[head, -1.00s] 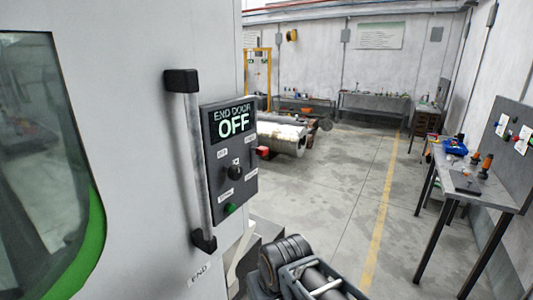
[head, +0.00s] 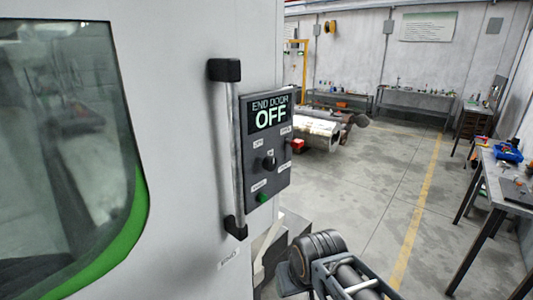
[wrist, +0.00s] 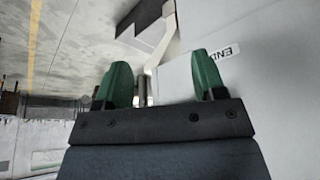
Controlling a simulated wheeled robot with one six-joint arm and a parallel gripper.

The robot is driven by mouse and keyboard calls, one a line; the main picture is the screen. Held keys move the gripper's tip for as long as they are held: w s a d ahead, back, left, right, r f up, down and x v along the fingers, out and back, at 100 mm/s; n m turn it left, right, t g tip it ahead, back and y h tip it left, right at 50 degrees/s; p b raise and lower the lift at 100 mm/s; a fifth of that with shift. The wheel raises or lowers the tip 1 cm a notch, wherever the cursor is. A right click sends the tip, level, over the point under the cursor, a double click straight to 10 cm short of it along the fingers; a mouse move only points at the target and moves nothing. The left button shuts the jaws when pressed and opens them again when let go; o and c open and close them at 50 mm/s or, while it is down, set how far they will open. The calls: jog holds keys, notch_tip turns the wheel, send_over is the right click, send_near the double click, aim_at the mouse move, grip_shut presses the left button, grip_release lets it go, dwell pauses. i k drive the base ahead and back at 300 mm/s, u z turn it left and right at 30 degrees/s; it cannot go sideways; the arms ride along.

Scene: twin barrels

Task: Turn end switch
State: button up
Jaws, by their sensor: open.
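The end switch is a round black knob (head: 268,163) on a dark control panel (head: 280,182) fixed to the white machine. The panel's screen (head: 269,113) reads "END DOOR OFF". A green button (head: 262,198) sits low on the panel. In the wrist view my gripper (wrist: 163,85) shows two green fingers apart with nothing between them. The wrist view is turned, and an "END" label (wrist: 226,52) on the machine lies beside the right finger. In the head view my arm is low right of the panel, apart from it; the fingers are not visible there.
A vertical door handle (head: 236,150) stands just left of the panel. A windowed door with a green edge (head: 137,225) fills the left. A metal barrel (head: 318,131) lies behind. A workbench (head: 505,182) is at right. The middle floor is clear.

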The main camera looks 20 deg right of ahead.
aim_at(269, 162)
jog(key=k, duration=1)
jog(key=u, duration=0.65)
jog(key=i, duration=1.05)
jog(key=z, duration=0.65)
